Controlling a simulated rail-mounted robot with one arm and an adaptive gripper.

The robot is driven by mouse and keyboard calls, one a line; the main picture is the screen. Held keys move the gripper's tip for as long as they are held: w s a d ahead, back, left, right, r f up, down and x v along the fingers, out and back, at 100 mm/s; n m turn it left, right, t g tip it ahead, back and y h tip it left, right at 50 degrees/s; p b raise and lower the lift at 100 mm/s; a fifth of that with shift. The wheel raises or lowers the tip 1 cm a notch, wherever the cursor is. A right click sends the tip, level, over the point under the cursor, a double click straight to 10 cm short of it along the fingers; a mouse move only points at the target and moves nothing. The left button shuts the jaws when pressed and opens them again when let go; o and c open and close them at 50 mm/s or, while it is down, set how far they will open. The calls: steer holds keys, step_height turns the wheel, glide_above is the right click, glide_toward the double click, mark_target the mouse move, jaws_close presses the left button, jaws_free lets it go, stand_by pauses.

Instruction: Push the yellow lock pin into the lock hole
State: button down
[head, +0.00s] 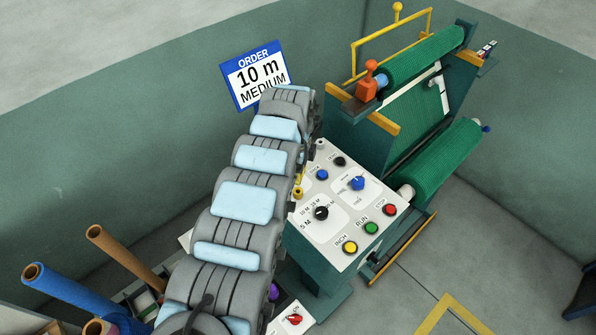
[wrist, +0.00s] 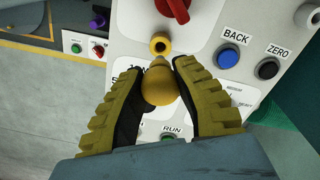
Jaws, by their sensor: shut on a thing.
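The yellow lock pin (wrist: 158,88) shows its round knob between my fingers in the wrist view. My gripper (wrist: 160,70) is shut on it. The pin's narrower end points up the picture toward a yellow collar with a dark hole, the lock hole (wrist: 160,44), on the white panel. The end appears very close to the collar's lower edge; I cannot tell whether it touches or enters. In the head view my arm hides the gripper; a small yellow part (head: 297,192) shows at the panel's left edge, and I cannot tell if it is pin or collar.
A red rotary switch (wrist: 172,8) stands just above the collar. The blue BACK button (wrist: 228,57) and black ZERO button (wrist: 267,69) are to the right. The panel's knobs and coloured buttons, such as the yellow INCH button (head: 350,247), lie nearby. Green netting rolls (head: 440,160) stand behind.

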steer(key=shift+f+b, duration=0.55)
steer(key=shift+f, duration=0.8)
steer(key=shift+f+b, duration=0.9)
steer(key=shift+f, duration=0.75)
stand_by(0.8)
steer(key=c, duration=0.8)
jaws_free()
step_height(320, 180, up, 12)
steer(key=shift+a, duration=0.1)
